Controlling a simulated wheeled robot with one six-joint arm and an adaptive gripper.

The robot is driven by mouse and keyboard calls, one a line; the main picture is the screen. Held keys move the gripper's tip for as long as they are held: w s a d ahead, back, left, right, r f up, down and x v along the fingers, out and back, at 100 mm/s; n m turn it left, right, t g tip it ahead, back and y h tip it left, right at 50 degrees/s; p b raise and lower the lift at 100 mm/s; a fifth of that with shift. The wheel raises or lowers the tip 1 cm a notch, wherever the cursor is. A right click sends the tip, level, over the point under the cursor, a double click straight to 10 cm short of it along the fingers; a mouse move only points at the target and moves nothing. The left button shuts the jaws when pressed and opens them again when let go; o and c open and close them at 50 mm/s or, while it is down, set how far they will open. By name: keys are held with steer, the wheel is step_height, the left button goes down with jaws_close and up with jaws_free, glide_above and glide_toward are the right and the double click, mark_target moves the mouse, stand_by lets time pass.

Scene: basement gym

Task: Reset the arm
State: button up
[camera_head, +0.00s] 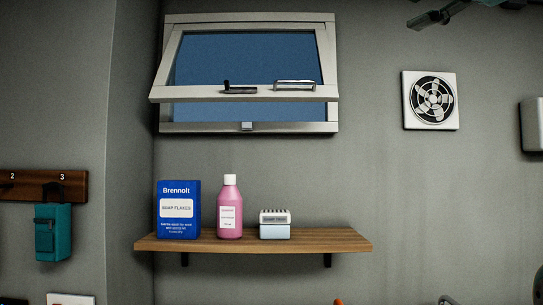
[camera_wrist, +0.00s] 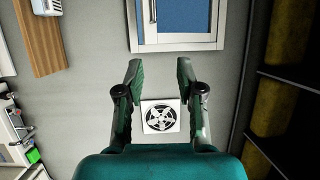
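My gripper (camera_wrist: 160,64) is open and empty in the wrist view, its two dark green fingers wide apart. The wall with a square white fan (camera_wrist: 160,116) shows between and beyond the fingers. In the head view only a dark part of what looks like my gripper shows at the top right edge, above the same fan (camera_head: 430,100). The rest of my arm is out of that view.
A tilted-open window (camera_head: 245,75) projects above a wooden shelf (camera_head: 340,243). The shelf holds a blue soap-flakes box (camera_head: 179,210), a pink bottle (camera_head: 229,208) and a small pale box (camera_head: 275,228). A dark rack (camera_wrist: 285,110) stands right in the wrist view.

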steer(key=w+d+f, duration=0.2)
steer(key=w+f, duration=0.4)
steer(key=f, duration=0.4)
steer(key=w+d+f+t+h, duration=0.1)
steer(key=w+f, duration=0.5)
steer(key=f, duration=0.4)
steer(key=w+d+f, duration=0.2)
steer(key=w+f, duration=0.5)
steer(key=f, duration=0.3)
steer(key=s+a+f+h, duration=0.1)
steer(key=s+f+h, duration=0.1)
steer(key=f, duration=1.6)
steer(key=s+a+f+h, duration=0.1)
steer(key=f+h, duration=0.1)
steer(key=f, duration=1.7)
steer(key=s+a+f+n+g+h, duration=0.1)
steer(key=s+a+f+n, duration=0.1)
steer(key=s+f, duration=1.05)
steer(key=s+a+f+n+g+h, duration=0.1)
steer(key=s+a+f+n, duration=0.2)
steer(key=s+f, duration=0.9)
steer(key=s+a+r+n+g, duration=0.1)
steer(key=s+n, duration=0.7)
steer(key=s, duration=2.2)
steer(key=shift+s+a+r, duration=0.2)
steer(key=shift+a+r, duration=0.45)
steer(key=shift+a, duration=0.15)
